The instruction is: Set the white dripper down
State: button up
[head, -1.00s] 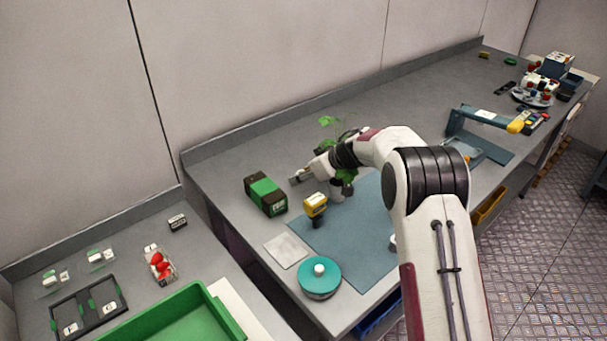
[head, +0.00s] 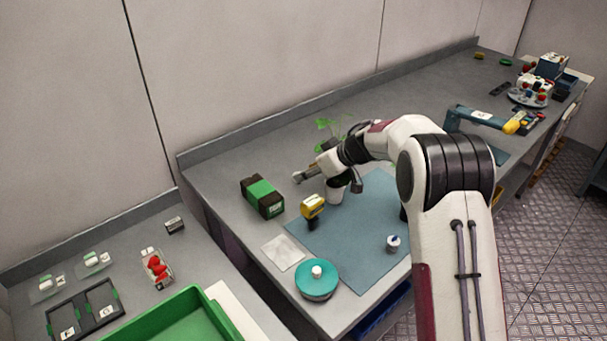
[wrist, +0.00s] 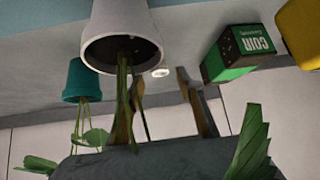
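The white dripper, which I take to be the white cup-shaped piece (head: 335,191), stands at the blue mat's back edge, just below my wrist. In the wrist view, which looks upside down, the white cup (wrist: 98,25) is upright with its dark mouth toward the camera. My gripper (wrist: 158,82) has two brownish fingers spread apart, with nothing clearly held between them. One finger overlaps the cup's mouth in the picture; I cannot tell whether it touches. Green stems cross the mouth.
A teal pot (wrist: 82,78) with a plant is close to my gripper. The blue mat (head: 345,242) is mostly clear.

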aim_at(335, 186)
jog(key=v, duration=0.7)
dwell(0.8)
